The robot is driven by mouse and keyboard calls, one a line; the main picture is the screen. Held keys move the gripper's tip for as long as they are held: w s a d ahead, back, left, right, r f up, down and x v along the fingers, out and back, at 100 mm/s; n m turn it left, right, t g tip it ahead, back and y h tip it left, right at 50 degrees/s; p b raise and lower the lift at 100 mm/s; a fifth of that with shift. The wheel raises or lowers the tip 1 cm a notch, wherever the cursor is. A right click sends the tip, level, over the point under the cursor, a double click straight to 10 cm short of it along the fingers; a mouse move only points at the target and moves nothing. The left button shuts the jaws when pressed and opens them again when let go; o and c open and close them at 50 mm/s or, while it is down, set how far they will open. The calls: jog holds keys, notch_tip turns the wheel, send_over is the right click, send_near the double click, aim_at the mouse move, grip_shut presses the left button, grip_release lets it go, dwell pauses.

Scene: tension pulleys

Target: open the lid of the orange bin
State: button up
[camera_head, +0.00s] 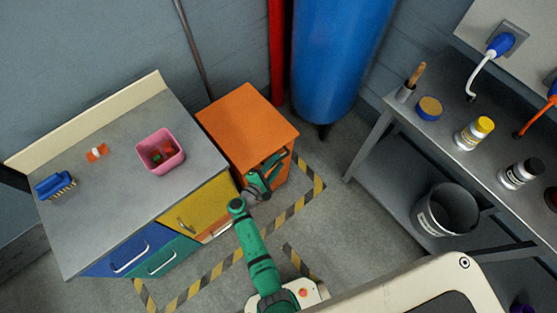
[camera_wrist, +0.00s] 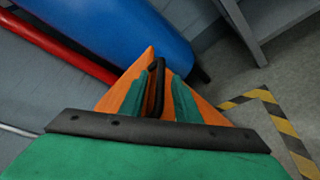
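The orange bin (camera_head: 245,122) stands on the floor to the right of the counter, and its flat top looks closed. In the wrist view, part of its orange surface (camera_wrist: 128,83) shows around the fingers. A black bar handle (camera_wrist: 158,68) stands out from it. My green gripper (camera_head: 272,171) is at the bin's front face, below the top's front edge. In the wrist view my gripper (camera_wrist: 159,98) has its two fingers apart, with the handle in the gap between them. Gaps seem to remain beside the handle. The handle's lower end is hidden.
The counter (camera_head: 110,188) with a pink bin (camera_head: 160,153) and blue brush (camera_head: 54,185) is close on the left. A blue tank (camera_head: 338,50) and red pipe (camera_head: 277,50) stand behind. A metal bench (camera_head: 440,137) is at right. Striped tape (camera_head: 312,180) marks clear floor.

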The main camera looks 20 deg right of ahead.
jog(key=shift+x, duration=1.15)
jog(key=shift+a, duration=0.1)
grip_shut()
